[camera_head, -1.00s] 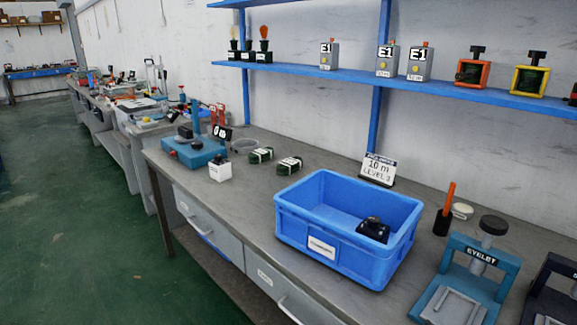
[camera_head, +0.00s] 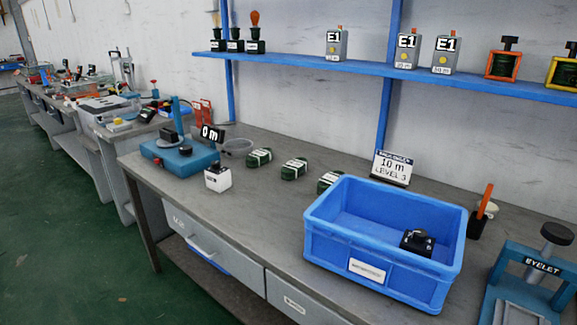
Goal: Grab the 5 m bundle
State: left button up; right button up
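Three dark green bundles with white bands lie in a row on the grey workbench (camera_head: 235,205): a left one (camera_head: 259,157), a middle one (camera_head: 294,169) and a right one (camera_head: 328,181). The right one is partly hidden behind the blue crate (camera_head: 345,258). Their labels are too small to read, so I cannot tell which is 5 m. Neither of my grippers is in view.
The crate holds a black part (camera_head: 417,242). A sign reading 10 m, level 3 (camera_head: 392,167) stands behind it. A blue device with a 0 m display (camera_head: 180,158) and a white box (camera_head: 218,178) are left of the bundles. The bench front-left is clear.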

aim_at(293, 168)
jog(key=i+j, duration=0.2)
jog(key=j, duration=0.15)
jog(key=i+j+z, duration=0.1)
jog(key=j, duration=0.25)
jog(key=i+j, duration=0.25)
jog(key=i+j+z, duration=0.15)
jog(key=j, duration=0.3)
jog(key=i+j, duration=0.15)
jog(key=j, duration=0.2)
